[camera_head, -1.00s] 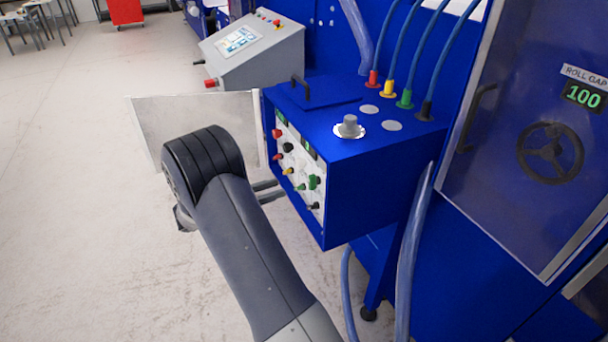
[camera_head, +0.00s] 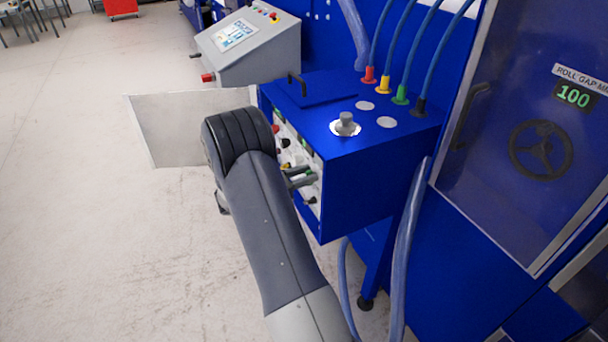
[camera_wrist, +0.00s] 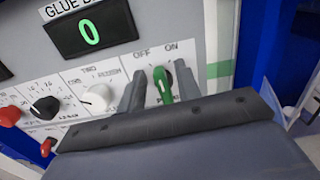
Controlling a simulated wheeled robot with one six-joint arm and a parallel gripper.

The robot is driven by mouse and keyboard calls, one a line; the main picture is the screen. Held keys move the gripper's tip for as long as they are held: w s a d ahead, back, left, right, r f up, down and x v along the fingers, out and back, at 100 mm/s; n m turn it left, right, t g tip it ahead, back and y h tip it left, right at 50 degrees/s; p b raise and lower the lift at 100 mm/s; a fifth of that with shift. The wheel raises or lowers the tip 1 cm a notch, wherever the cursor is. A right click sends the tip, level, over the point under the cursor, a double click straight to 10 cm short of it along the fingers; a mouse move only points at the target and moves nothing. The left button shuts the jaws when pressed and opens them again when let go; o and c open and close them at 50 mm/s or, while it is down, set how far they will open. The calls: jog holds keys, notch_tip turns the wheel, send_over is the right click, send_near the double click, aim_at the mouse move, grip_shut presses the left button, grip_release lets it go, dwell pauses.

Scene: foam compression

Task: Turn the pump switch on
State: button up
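The pump switch is a green lever knob (camera_wrist: 162,86) on the white control panel, under the printed words OFF and ON, in the wrist view. Its upper end points up and slightly left, nearer OFF. The print below it is mostly hidden by my gripper. My gripper (camera_wrist: 159,88) is open, with one finger on each side of the green knob; I cannot tell whether either finger touches it. In the head view my gripper (camera_head: 301,178) reaches the lower front of the blue control box (camera_head: 360,185), and my wrist covers part of the panel.
Left of the switch are a white knob (camera_wrist: 98,98), a black knob (camera_wrist: 46,107) and a red one (camera_wrist: 8,116), below a display (camera_wrist: 90,30) reading 0. A pale flap (camera_head: 160,130) stands out left of the box. Blue hoses (camera_head: 408,250) hang at its right.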

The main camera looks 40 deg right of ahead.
grip_shut()
jog(key=shift+f+b, duration=0.1)
jog(key=shift+b, duration=0.25)
jog(key=m+b, duration=0.3)
jog(key=b, duration=0.1)
jog(key=s+m+b, duration=0.1)
jog(key=m+b, duration=0.2)
jog(key=b, duration=0.2)
jog(key=shift+a+f, duration=0.1)
jog(key=shift+m, duration=0.5)
